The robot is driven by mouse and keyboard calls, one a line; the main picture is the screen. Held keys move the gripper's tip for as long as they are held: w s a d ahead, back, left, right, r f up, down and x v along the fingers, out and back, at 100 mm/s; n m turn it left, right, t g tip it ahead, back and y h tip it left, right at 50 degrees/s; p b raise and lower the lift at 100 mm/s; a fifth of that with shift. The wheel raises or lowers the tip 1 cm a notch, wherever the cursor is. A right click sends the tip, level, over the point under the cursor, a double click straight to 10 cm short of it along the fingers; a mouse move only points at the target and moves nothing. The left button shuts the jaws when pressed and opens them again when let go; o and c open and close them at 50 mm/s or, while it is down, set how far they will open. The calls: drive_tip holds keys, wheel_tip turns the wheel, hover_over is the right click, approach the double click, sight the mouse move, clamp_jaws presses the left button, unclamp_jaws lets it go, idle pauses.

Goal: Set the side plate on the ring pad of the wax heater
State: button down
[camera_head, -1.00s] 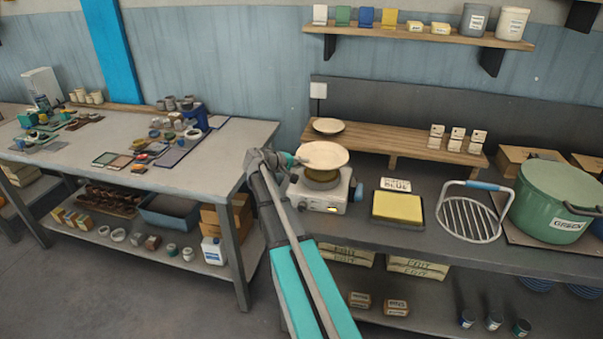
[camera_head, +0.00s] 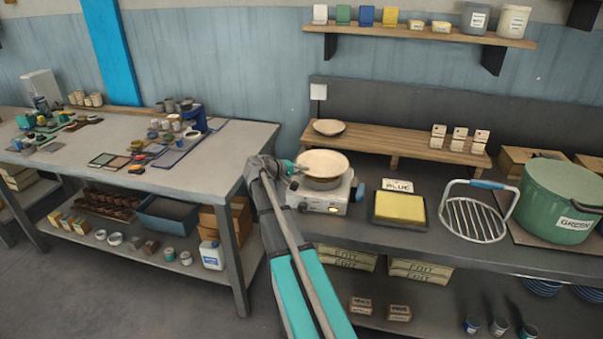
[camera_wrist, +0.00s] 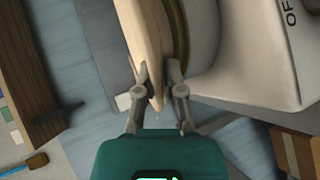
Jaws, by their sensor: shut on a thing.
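The cream side plate (camera_head: 323,162) is roughly level over the top of the white wax heater (camera_head: 326,196). My gripper (camera_head: 298,168) is shut on the plate's left rim. In the wrist view, the fingers (camera_wrist: 160,90) pinch the rim of the plate (camera_wrist: 146,35). The heater (camera_wrist: 240,50) fills the right of that view, with a brownish ring (camera_wrist: 179,30) close along the plate's underside. The plate hides most of the ring pad, and I cannot tell whether they touch.
Another plate (camera_head: 328,127) lies on a wooden riser (camera_head: 370,139) behind. A yellow block in a dark tray (camera_head: 400,222), a wire rack (camera_head: 473,220) and a green pot (camera_head: 555,200) stand to the right. A cluttered table (camera_head: 215,165) is at the left.

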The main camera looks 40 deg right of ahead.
drive_tip(key=shift+f, duration=0.1)
drive_tip(key=c, duration=1.2)
unclamp_jaws()
drive_tip(key=o, duration=0.5)
drive_tip(key=shift+c, duration=0.2)
drive_tip(key=shift+a+r, duration=0.15)
drive_tip(key=shift+r, duration=0.1)
drive_tip(key=shift+a+r, duration=0.15)
drive_tip(key=shift+a, duration=0.2)
drive_tip(key=p+v, duration=0.4)
drive_tip(key=v, duration=0.7)
drive_tip(key=shift+s, duration=0.1)
